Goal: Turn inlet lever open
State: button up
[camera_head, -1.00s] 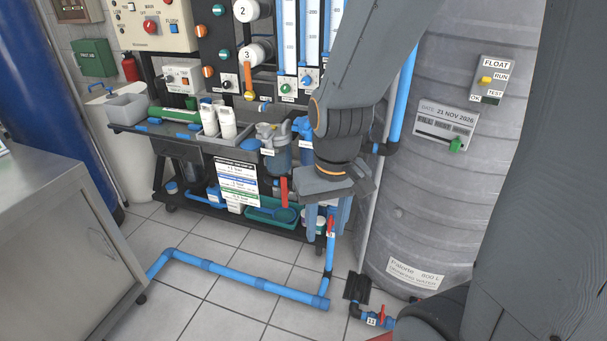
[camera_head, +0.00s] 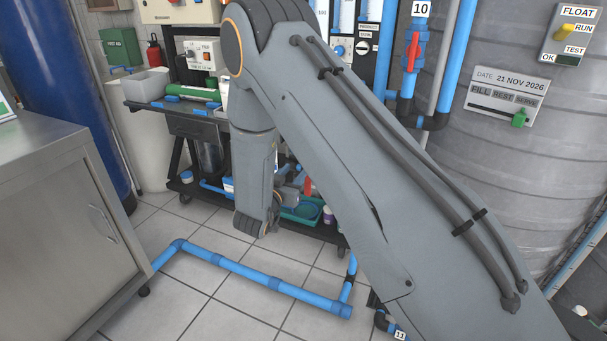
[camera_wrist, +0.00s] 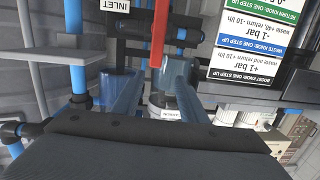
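The inlet lever is a red bar (camera_wrist: 158,32) at the top middle of the wrist view, beside a white INLET label (camera_wrist: 116,5) that reads upside down. In the head view a small red piece (camera_head: 307,186), apparently the same lever, shows just right of my gripper. My gripper (camera_wrist: 153,80) is open in the wrist view, its two bluish fingers apart. The lever's end shows in line with the gap between the fingertips; I cannot tell the depth between them, and I see no grip. In the head view my arm hides most of the gripper and the rack around it.
A blue floor pipe (camera_head: 245,277) runs in front of the rack. A steel cabinet (camera_head: 60,220) stands at left, a grey tank (camera_head: 480,160) at right. Another red-handled valve (camera_head: 413,50), marked 10, is on a vertical pipe. Tiled floor between cabinet and pipe is clear.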

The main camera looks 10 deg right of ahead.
jog(key=w+d+h+b, duration=0.1)
jog(key=w+d, duration=0.3)
jog(key=w, duration=0.1)
jog(key=shift+w+d+f, duration=0.35)
jog(key=shift+f, duration=0.1)
grip_shut()
